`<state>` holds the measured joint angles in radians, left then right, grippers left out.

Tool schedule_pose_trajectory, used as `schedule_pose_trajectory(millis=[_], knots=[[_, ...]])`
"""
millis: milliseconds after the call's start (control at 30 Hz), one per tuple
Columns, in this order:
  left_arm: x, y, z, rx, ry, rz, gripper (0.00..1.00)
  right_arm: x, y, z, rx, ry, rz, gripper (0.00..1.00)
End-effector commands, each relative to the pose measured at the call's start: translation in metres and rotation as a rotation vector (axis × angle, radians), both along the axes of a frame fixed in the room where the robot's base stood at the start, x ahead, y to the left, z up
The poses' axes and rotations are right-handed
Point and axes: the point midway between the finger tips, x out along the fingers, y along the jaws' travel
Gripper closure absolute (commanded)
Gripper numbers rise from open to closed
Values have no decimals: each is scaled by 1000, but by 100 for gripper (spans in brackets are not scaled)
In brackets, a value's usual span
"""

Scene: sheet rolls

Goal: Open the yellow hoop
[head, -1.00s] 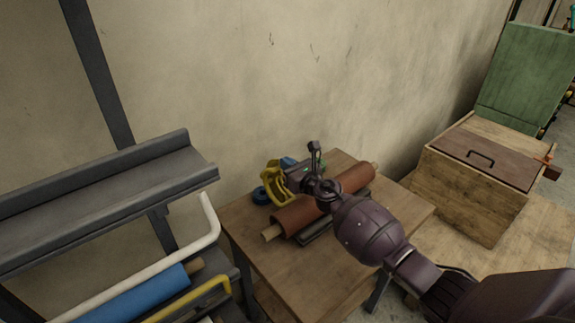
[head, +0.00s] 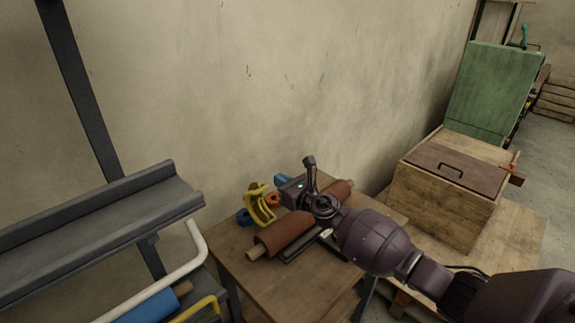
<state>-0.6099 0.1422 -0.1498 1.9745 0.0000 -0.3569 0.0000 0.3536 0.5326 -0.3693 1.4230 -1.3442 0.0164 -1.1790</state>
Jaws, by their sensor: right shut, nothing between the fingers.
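A yellow hoop (head: 196,309) shows at the bottom left, on the rack beside a blue roll (head: 150,305); its lower part is cut off by the picture edge. A white hoop (head: 183,268) curves above it on the same rack. My right gripper (head: 284,186) is over the far part of the wooden table, well to the right of the yellow hoop and not touching it. It is shut and empty; its fingertips are hard to make out. My left gripper is not in view.
The grey rack shelf (head: 100,215) stands at left. A wooden box (head: 440,205) stands at right.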

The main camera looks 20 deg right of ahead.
Motion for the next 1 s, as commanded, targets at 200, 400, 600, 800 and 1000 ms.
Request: schedule_pose_trajectory(millis=[200, 400, 600, 800, 1000], knots=[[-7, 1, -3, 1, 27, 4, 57, -7, -3, 18, -6, -4, 3, 100], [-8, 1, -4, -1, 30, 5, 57, -14, -6, 29, -2, -5, 3, 100], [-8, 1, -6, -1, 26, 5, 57, -19, -7, 40, -1, -6, 2, 100], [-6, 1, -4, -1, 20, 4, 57, -23, -8, 44, 0, 0, 0, 100], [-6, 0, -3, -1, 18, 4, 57, -23, -8, 44, 13, 6, -1, 100]])
